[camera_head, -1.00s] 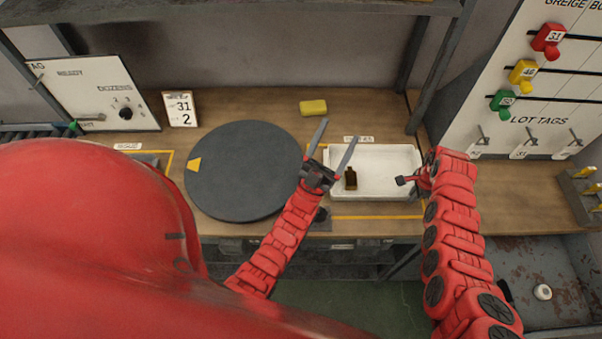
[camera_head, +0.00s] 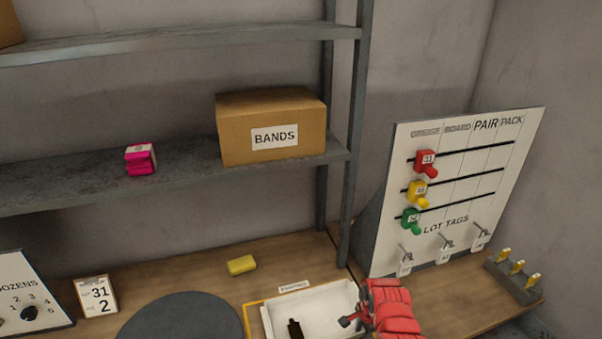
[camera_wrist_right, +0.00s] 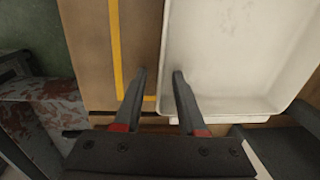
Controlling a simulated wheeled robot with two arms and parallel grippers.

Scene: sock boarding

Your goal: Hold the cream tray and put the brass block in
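The cream tray (camera_head: 335,302) lies on the bench at the bottom of the head view, cut off by the lower edge. My right gripper (camera_head: 352,321) is at the tray's right end. In the right wrist view my right gripper (camera_wrist_right: 158,74) has its fingers apart, one on each side of the tray's side wall (camera_wrist_right: 166,48); the tray floor (camera_wrist_right: 235,50) looks empty there. I cannot tell whether the fingers touch the wall. My left gripper is not in view.
A yellow block (camera_head: 241,265) lies on the bench behind the tray. A dark round disc (camera_head: 180,318) is left of the tray. A tag board (camera_head: 455,190) and a rack with brass-coloured pegs (camera_head: 515,280) stand at the right. A shelf (camera_head: 60,185) hangs above.

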